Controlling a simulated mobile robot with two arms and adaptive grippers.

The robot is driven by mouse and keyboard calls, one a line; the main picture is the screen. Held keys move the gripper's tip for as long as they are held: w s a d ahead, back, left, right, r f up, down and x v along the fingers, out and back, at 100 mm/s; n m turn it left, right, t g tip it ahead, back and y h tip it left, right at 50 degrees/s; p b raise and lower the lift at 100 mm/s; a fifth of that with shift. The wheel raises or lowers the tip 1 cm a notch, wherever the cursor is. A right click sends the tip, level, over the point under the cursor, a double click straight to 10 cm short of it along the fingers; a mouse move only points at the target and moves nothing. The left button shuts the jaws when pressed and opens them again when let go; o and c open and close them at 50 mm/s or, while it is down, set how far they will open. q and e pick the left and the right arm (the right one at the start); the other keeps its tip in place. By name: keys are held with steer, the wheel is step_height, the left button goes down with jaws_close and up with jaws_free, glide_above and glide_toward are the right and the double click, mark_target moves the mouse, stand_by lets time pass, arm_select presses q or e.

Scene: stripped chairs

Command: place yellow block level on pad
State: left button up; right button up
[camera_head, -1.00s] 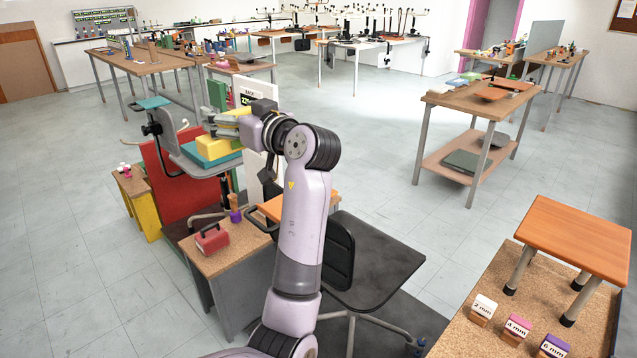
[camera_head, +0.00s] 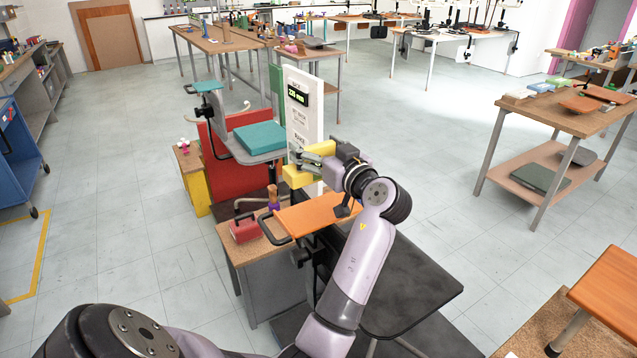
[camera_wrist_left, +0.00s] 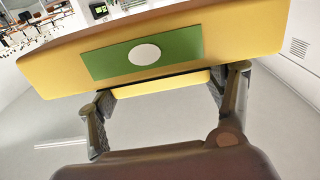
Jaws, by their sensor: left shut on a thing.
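The yellow block (camera_head: 297,177) is in my left gripper (camera_head: 318,160), to the right of and lower in the picture than the teal pad. In the wrist view the block (camera_wrist_left: 242,38) fills the top and looks slightly tilted; a green panel with a white oval is on its face. The left gripper's fingers (camera_wrist_left: 162,92) reach up to the block on both sides; their contact is partly hidden. The teal pad (camera_head: 262,136) lies bare on a grey tray (camera_head: 228,142). The block is apart from it. My right gripper is not in view.
An orange board (camera_head: 318,214) lies below the gripper, and a red box (camera_head: 243,230) sits on the low bench. A smaller teal pad (camera_head: 207,86) is raised at the tray's left.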

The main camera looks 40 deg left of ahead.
arm_select(q)
step_height(320, 180, down, 10)
steer(key=shift+r+p, duration=0.2)
steer(key=shift+p, duration=0.4)
steer(key=o, duration=1.3)
